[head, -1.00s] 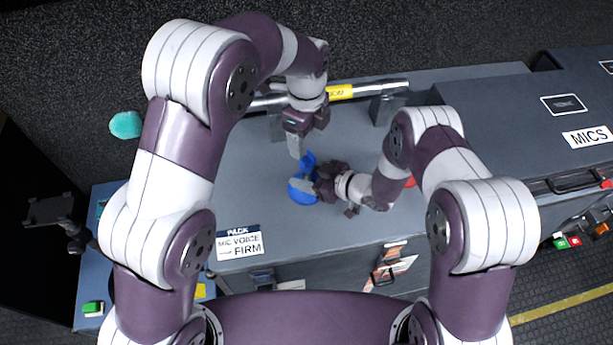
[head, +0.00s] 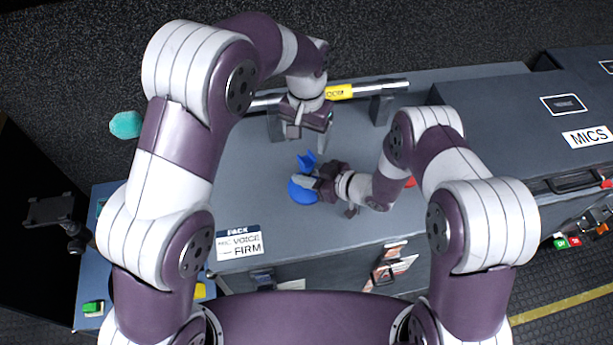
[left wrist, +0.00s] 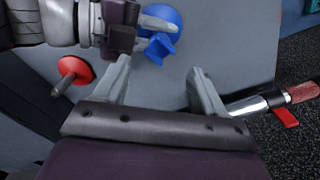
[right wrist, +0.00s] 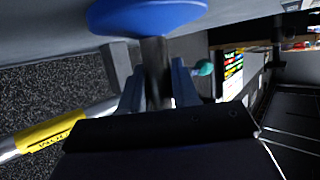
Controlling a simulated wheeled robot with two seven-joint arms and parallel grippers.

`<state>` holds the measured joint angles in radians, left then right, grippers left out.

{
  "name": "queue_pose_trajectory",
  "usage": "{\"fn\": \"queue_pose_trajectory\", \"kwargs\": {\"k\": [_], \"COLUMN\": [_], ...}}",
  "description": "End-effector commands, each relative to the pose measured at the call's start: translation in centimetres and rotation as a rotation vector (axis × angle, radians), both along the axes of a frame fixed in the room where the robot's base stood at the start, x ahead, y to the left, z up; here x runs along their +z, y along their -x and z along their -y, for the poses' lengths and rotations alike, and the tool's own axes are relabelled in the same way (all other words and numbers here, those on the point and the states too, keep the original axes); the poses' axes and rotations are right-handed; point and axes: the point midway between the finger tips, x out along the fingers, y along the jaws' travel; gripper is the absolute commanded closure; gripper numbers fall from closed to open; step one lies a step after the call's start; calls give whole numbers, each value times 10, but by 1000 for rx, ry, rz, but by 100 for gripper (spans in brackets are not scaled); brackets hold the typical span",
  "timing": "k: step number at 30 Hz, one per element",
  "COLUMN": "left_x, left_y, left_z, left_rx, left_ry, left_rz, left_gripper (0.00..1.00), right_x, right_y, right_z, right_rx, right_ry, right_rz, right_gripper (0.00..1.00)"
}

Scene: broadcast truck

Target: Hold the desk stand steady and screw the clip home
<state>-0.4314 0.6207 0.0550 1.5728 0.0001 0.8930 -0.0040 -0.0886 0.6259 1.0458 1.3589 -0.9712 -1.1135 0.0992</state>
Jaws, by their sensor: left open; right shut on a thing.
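The desk stand has a round blue base (head: 301,191) and a dark stem, which shows in the right wrist view (right wrist: 153,70). My right gripper (head: 312,182) is shut on the stem, and its fingers hide part of it. The blue forked clip (head: 306,161) is at the stem's end; it also shows in the left wrist view (left wrist: 158,47). I cannot tell how far it is screwed on. My left gripper (head: 310,140) is open and empty, apart from the clip, its fingers spread in the left wrist view (left wrist: 160,80).
A silver pole with a yellow label (head: 340,92) lies on supports behind the stand. A red-based stand (left wrist: 75,70) is nearby, mostly hidden by my right arm in the head view. A printed label (head: 240,243) is at the front left. A MICS case (head: 560,130) is at right.

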Motion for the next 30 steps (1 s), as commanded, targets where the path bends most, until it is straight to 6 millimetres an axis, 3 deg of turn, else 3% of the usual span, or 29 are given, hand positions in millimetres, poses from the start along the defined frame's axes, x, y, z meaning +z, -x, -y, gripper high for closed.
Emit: {"fn": "queue_pose_trajectory", "kwargs": {"k": [3,6,10,14,23,30], "left_x": [0,0,0,0,-1,-30], "left_y": [0,0,0,0,0,0], "left_z": [0,0,0,0,0,0], "left_rx": [416,702,932,1021,1026,1025], "left_ry": [0,0,0,0,0,-3], "left_rz": [0,0,0,0,-1,-2], "left_gripper": [30,30,30,30,30,30], "right_x": [0,0,0,0,0,0], "right_y": [0,0,0,0,0,0], "right_z": [0,0,0,0,0,0], "right_rx": [0,0,0,0,0,0], "right_ry": [0,0,0,0,0,0], "right_rz": [0,0,0,0,0,0], "right_gripper": [100,100,100,100,100,100]}}
